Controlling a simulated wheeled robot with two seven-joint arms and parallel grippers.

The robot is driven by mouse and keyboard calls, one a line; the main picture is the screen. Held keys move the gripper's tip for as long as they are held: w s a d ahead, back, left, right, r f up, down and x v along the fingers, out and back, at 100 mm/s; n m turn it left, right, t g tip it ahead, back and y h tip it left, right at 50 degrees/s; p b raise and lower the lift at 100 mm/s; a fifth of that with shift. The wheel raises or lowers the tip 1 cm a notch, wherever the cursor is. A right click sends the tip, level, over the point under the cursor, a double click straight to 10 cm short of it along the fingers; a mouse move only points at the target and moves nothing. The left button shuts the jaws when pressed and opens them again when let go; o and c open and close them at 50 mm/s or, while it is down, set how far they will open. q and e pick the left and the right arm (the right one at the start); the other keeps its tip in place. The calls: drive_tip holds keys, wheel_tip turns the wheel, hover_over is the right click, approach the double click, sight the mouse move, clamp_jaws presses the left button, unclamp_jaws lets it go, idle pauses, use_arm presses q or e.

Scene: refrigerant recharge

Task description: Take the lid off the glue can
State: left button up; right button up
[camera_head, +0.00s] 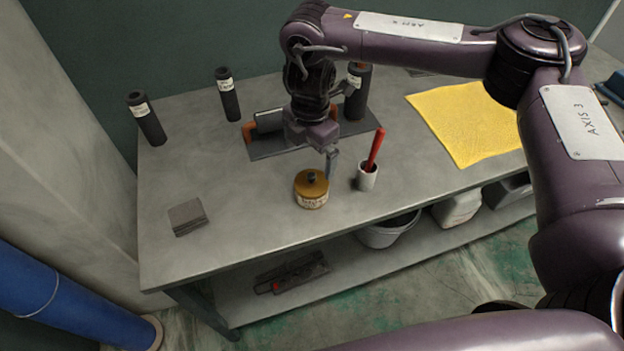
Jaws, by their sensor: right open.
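The glue can (311,198) stands upright on the grey workbench (240,215). It is a short, wide can with a pale printed label and an amber-brown lid (309,183). A dark knob (311,176) sticks up from the middle of the lid. The lid sits on the can. My right gripper (331,168) is open and points down, just behind and to the right of the can, between it and the white cup. It looks empty and apart from the knob; its exact height is hard to tell. My left gripper is not in view.
Black cylinders (147,118) (228,94) (357,91) stand at the back. A yellow cloth (465,125) lies right, grey pads (187,217) left. The front left bench is clear.

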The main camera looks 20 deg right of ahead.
sight(312, 175)
drive_tip(key=shift+d+r, duration=0.15)
drive_tip(key=shift+d, duration=0.3)
drive_tip(key=shift+f, duration=0.9)
drive_tip(key=f+p, duration=0.2)
drive_tip(key=f, duration=0.1)
drive_tip(key=f+p, duration=0.1)
drive_tip(key=f, duration=0.1)
drive_tip(key=shift+s+a, duration=0.15)
drive_tip(key=shift+a, duration=0.1)
drive_tip(key=shift+f, duration=0.35)
drive_tip(key=c, duration=1.1)
drive_tip(key=shift+o, duration=0.2)
